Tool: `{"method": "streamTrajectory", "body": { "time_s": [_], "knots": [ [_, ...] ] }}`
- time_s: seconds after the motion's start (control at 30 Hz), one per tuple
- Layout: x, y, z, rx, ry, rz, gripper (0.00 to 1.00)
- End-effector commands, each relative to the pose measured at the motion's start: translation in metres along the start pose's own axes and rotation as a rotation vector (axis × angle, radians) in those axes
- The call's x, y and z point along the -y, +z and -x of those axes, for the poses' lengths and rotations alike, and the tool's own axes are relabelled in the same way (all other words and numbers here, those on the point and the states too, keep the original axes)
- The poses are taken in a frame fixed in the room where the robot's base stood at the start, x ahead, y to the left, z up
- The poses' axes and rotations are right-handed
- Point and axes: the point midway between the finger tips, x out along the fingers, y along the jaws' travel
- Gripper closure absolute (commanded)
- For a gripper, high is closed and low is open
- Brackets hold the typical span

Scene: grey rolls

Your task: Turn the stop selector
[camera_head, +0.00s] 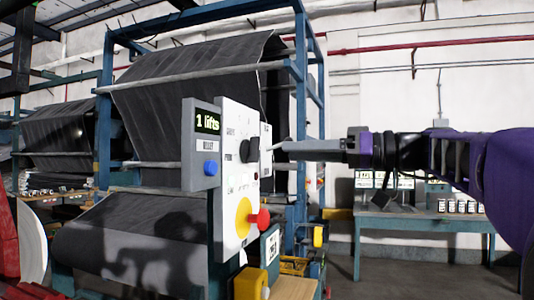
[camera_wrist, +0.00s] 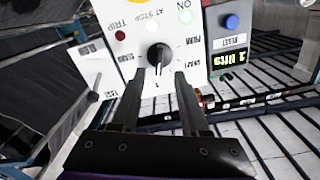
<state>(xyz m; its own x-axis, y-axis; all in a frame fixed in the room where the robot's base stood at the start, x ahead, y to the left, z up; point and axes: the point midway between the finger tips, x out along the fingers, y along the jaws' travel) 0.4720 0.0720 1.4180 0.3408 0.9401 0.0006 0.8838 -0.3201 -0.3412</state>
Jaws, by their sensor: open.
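The stop selector is a black knob (camera_head: 249,150) on the white face of a control panel (camera_head: 232,195). In the wrist view the selector knob (camera_wrist: 158,52) sits just beyond the fingertips, near the middle line between them. My gripper (camera_head: 279,147) comes in from the right in the head view and points at the panel. In the wrist view my gripper (camera_wrist: 159,74) is open, with one finger on each side of the knob's line. I cannot tell whether either finger touches the knob. The panel appears upside down there, with TRIP, AT STOP and ON labels.
A red push button (camera_head: 259,219) on a yellow disc is below the selector. A side box has a green "1 lifts" display (camera_head: 208,122) and a blue button (camera_head: 211,167). Large grey rolls (camera_head: 195,95) hang behind in a blue frame. A blue-green table (camera_head: 425,222) stands back right.

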Motion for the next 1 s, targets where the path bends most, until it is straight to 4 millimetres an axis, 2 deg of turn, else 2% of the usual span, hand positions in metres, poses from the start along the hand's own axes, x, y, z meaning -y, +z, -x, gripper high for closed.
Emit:
{"method": "streamTrajectory", "body": {
  "time_s": [0.1,0.3,0.47,0.73,0.77,1.0],
  "knots": [
    [0.001,0.0,-0.025,0.001,-0.004,-0.001,0.55],
    [0.0,0.0,-0.054,0.001,-0.001,-0.001,0.55],
    [0.0,0.0,-0.065,0.001,0.0,0.0,0.55],
    [0.0,0.0,-0.066,0.0,0.001,-0.001,0.55],
    [0.0,0.0,-0.066,0.0,0.001,-0.001,0.57],
    [0.0,0.0,-0.066,0.0,0.001,-0.001,1.0]
  ]
}}
